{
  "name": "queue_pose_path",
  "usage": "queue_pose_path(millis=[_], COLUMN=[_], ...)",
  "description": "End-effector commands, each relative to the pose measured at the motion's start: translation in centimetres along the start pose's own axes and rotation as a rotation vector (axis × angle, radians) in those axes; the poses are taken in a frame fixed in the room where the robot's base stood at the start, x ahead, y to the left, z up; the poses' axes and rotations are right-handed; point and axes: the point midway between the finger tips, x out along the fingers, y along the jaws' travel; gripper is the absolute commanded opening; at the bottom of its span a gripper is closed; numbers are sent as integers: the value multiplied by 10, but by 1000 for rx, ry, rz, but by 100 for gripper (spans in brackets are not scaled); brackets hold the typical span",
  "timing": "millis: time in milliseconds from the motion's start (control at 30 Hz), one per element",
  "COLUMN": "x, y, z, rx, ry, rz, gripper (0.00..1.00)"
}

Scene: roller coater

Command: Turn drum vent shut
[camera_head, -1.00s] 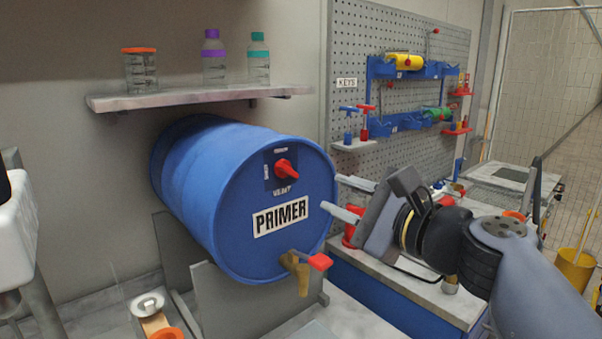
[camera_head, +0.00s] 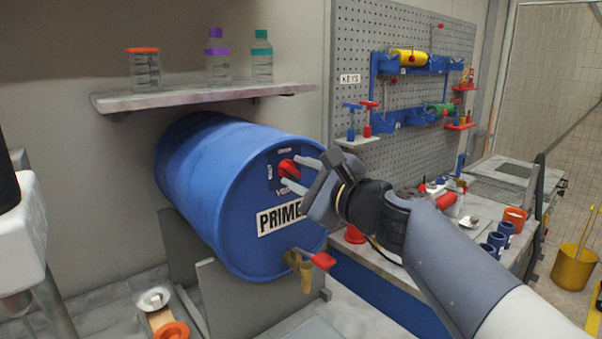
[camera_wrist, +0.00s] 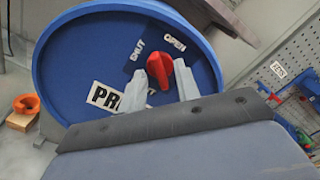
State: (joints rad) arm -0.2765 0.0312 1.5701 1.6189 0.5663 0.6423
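The blue drum (camera_head: 215,200) lies on its side in a cradle, marked PRIMER on its end face. Its red vent knob (camera_head: 288,170) sits high on that face on a dark plate. In the wrist view the knob (camera_wrist: 159,71) shows beneath the words SHUT and OPEN; its exact pointing is hard to tell. My gripper (camera_head: 312,174) is at the drum face, its fingers pointing at the knob. In the wrist view my gripper (camera_wrist: 160,78) is open, one finger on each side of the knob, and I see no clear grip on it.
A brass tap (camera_head: 301,270) with a red handle juts from the drum below. A shelf (camera_head: 200,98) with bottles hangs above. A pegboard (camera_head: 360,50) and a cluttered bench (camera_head: 400,268) stand to the right.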

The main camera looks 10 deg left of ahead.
Motion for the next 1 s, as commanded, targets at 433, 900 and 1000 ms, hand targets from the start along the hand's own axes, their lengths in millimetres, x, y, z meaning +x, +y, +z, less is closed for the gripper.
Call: queue_pose_path(millis=[433,900,1000], x=[0,0,0], y=[0,1,2], z=[0,-1,-2], rx=[-1,-14,-41], ry=[0,-1,-1], rz=[0,1,0], gripper=[9,0,0])
